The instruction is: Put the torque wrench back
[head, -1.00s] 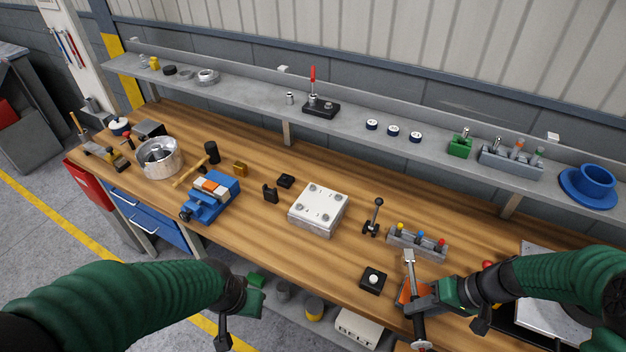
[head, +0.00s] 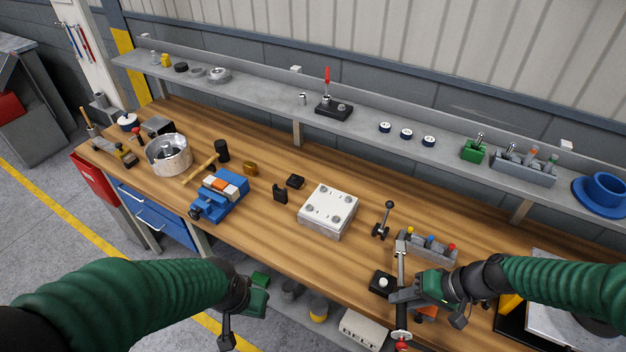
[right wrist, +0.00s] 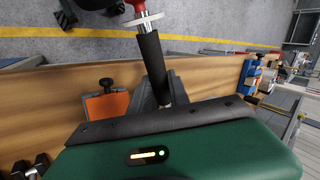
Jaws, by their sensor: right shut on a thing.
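The torque wrench (head: 401,264) is a long tool with a silver shaft, a dark grip and a red end. My right gripper (head: 402,296) is shut on it near the grip, over the front part of the bench. In the head view the wrench points away from me, its red end toward the front edge. In the right wrist view its black grip (right wrist: 152,62) and part of the red end show; the rest is hidden by the gripper body. An orange block (right wrist: 107,104) lies below it on the bench. My left gripper (head: 232,322) hangs in front of the bench, apart from everything; its jaws are unclear.
A black block with a white knob (head: 382,283) stands left of the wrench. A grey rack with coloured caps (head: 432,250) stands behind it. A white plate (head: 328,211), a lever (head: 382,223) and a blue vise (head: 217,200) stand farther left. A shelf (head: 262,97) runs along the back.

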